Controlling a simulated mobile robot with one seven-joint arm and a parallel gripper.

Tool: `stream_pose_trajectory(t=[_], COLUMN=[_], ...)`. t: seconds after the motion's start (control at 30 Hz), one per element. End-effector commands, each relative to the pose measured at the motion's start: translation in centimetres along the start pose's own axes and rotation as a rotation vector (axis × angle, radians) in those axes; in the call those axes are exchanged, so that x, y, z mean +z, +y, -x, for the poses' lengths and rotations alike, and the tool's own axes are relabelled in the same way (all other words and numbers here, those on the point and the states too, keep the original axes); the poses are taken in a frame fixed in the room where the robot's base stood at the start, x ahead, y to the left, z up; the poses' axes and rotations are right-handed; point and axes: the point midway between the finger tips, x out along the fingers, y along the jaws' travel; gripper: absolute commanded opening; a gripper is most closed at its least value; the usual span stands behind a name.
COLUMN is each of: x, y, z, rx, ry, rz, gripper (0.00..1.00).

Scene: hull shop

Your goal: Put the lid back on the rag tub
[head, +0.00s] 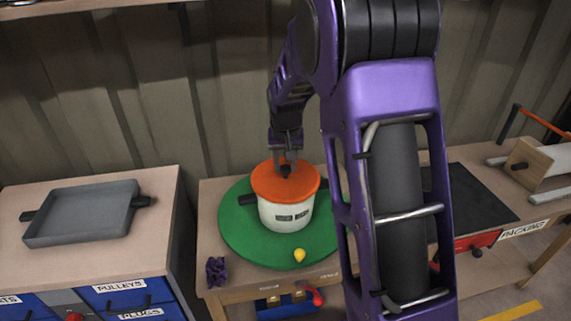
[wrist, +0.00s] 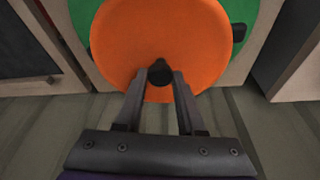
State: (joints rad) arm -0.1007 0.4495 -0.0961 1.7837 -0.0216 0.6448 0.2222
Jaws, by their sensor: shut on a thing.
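The rag tub (head: 285,214) is a white pot with dark side handles and a label, standing on a round green mat (head: 237,240). The orange lid (head: 268,184) sits over the tub's mouth and looks about level. I cannot tell whether it is fully seated. My gripper (head: 286,170) is above the lid, pointing down, with its fingers shut on the lid's dark knob. In the wrist view the lid (wrist: 125,50) fills the upper middle, and my gripper (wrist: 160,78) has its fingertips at the knob (wrist: 160,71). The lid hides the tub's inside.
A grey tray (head: 82,213) rests on the left cabinet. A dark mat (head: 470,195) lies to the right, near a wooden block (head: 535,163). A corrugated wall stands close behind.

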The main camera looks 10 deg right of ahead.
Motion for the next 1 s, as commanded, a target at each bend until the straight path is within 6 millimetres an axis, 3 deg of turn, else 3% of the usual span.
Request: stream_pose_trajectory(t=[0.9, 0.93, 1.0], x=[0.07, 0.07, 0.07], y=[0.0, 0.0, 0.0], z=[-0.26, -0.26, -0.26], rx=[0.0, 0.0, 0.0], ry=[0.0, 0.0, 0.0], rz=[0.0, 0.0, 0.0], gripper=[0.0, 0.43, 0.56])
